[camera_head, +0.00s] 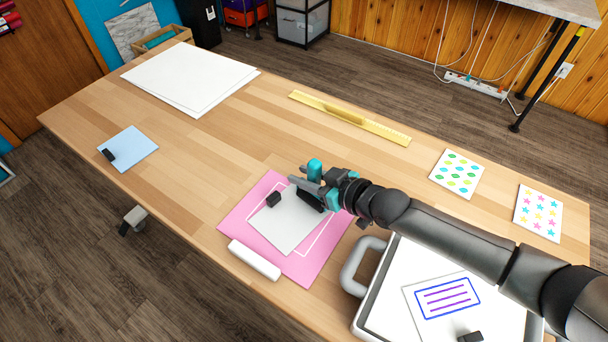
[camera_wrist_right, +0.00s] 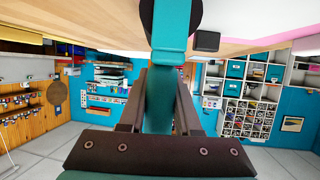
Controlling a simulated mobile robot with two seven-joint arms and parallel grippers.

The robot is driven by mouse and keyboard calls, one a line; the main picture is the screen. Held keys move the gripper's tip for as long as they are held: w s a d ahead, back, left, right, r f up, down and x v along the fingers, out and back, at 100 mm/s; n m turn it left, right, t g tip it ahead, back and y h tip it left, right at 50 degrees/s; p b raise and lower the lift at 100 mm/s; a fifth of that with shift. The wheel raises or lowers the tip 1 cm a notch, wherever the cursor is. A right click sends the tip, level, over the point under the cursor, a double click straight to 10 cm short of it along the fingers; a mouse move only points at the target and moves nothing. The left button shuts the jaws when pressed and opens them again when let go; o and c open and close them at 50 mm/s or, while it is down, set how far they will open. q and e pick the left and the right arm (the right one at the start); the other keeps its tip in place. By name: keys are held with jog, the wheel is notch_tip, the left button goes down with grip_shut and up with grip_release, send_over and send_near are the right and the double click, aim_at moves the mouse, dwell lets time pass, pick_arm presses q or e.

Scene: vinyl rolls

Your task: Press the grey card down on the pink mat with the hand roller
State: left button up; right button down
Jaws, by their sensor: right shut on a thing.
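The pink mat (camera_head: 238,214) lies on the front middle of the table. My right gripper (camera_head: 318,184) is shut on the hand roller's teal handle (camera_head: 315,168). The black roller head (camera_head: 310,201) is over the card's far right part; I cannot tell whether it touches. In the right wrist view the teal handle (camera_wrist_right: 165,95) runs between the fingers to the black roller (camera_wrist_right: 172,15). My left gripper is not in view.
A white roll (camera_head: 254,260) lies along the mat's front left edge. A case with a grey handle (camera_head: 357,268) stands right of the mat, under my right arm. A yellow ruler (camera_head: 380,124) lies behind, sticker sheets (camera_head: 457,174) at right.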

aim_at(286, 213)
jog(key=shift+s+a+p, duration=0.7)
jog(key=shift+p, duration=0.25)
jog(key=shift+s+a+f+p, duration=0.1)
jog(key=shift+s+a+p, duration=1.3)
jog(key=shift+s+a, duration=0.1)
notch_tip(286, 213, up, 8)
jog(key=p, duration=0.8)
jog(key=shift+w, duration=0.1)
